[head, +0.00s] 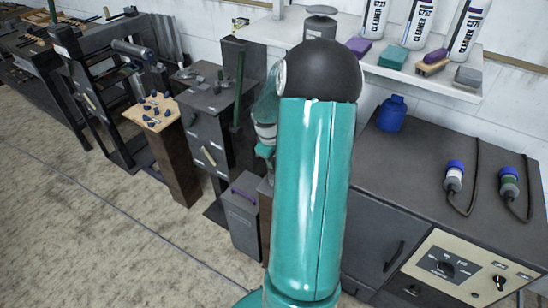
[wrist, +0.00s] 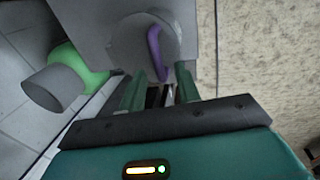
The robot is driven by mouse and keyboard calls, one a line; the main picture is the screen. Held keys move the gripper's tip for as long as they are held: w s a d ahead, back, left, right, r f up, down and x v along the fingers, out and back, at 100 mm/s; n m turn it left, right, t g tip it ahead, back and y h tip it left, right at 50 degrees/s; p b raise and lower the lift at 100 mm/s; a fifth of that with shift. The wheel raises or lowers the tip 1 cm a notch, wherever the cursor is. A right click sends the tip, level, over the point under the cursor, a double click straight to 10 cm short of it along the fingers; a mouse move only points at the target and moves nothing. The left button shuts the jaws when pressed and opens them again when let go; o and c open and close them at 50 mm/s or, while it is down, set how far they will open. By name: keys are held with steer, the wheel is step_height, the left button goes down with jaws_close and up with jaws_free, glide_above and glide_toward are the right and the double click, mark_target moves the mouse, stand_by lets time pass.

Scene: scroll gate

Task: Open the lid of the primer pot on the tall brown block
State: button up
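In the wrist view a round grey lid (wrist: 125,42) with a curved purple handle (wrist: 155,52) lies just beyond my fingertips; it looks like the primer pot seen from above. My gripper (wrist: 160,72) is open, its two green fingers apart, with the handle's near end close to the gap. I cannot tell whether they touch. The lid looks shut. In the head view my teal arm hides the pot and my fingers. A brown block (head: 265,215) shows partly behind my arm. Another tall brown block (head: 178,170) with small dark pieces on top stands further left.
A grey box with a purple handle (head: 240,212) stands beside the partly hidden block. A dark cabinet (head: 430,165) with a blue jar (head: 391,114) is on the right. A green object with a grey end (wrist: 85,65) is left in the wrist view. Floor at left is clear.

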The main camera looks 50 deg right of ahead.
jaws_close()
